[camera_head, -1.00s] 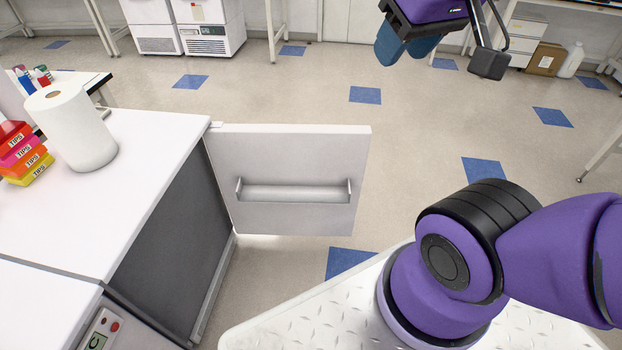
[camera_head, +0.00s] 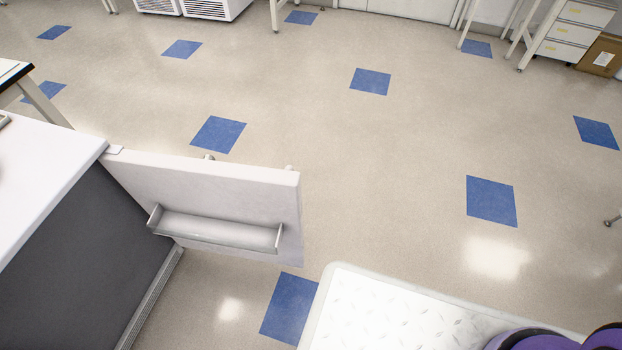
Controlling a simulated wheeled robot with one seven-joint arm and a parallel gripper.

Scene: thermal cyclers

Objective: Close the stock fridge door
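The stock fridge door (camera_head: 225,190) stands wide open, swung out from the front of the white-topped fridge counter (camera_head: 60,215) at the left. Its inner side faces me, with a shelf bin (camera_head: 215,229) along its lower part. My gripper is out of the picture; only a bit of my purple arm shows at the bottom right corner.
My white base plate (camera_head: 400,315) is at the bottom, a short way right of the door. Open floor with blue tiles (camera_head: 491,200) lies beyond and to the right. A drawer unit (camera_head: 570,30) and a cardboard box (camera_head: 602,55) stand at the back right.

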